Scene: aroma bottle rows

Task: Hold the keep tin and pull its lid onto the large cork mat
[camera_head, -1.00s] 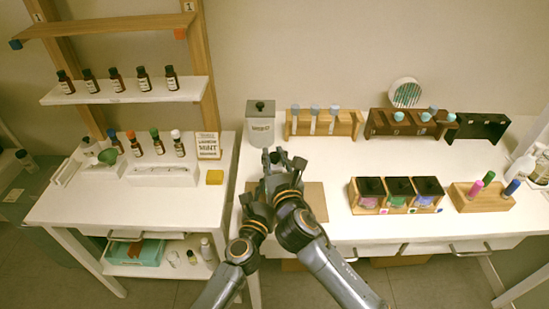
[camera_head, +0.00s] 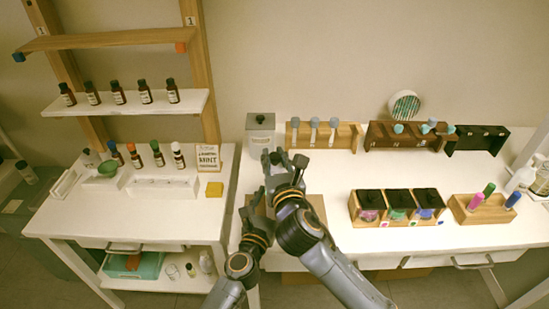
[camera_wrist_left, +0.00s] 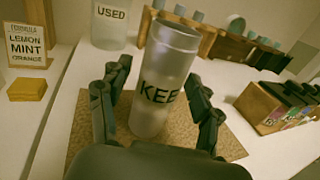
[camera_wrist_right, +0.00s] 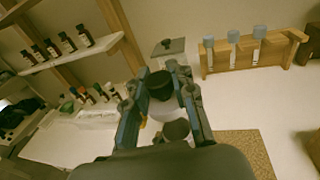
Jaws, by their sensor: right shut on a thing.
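The keep tin (camera_wrist_left: 160,80), a frosted cylinder marked "KEE…", stands on the cork mat (camera_wrist_left: 85,150) in the left wrist view. Its pale rim shows with no dark cover on it. My left gripper (camera_wrist_left: 155,112) has a finger on either side of the tin, with gaps between. My right gripper (camera_head: 285,160) is shut on a small dark piece (camera_wrist_right: 160,85), seen between its fingers in the right wrist view; it looks like the lid, but I cannot be sure. In the head view my arms hide the tin. The mat shows at their right (camera_head: 315,208).
The "USED" tin (camera_head: 260,135) stands behind my grippers. A wooden tube rack (camera_head: 345,137) is at its right. Black-topped jars in a holder (camera_head: 398,207) stand right of the mat. A yellow block (camera_head: 214,189) lies on the left table. White table is clear behind the jars.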

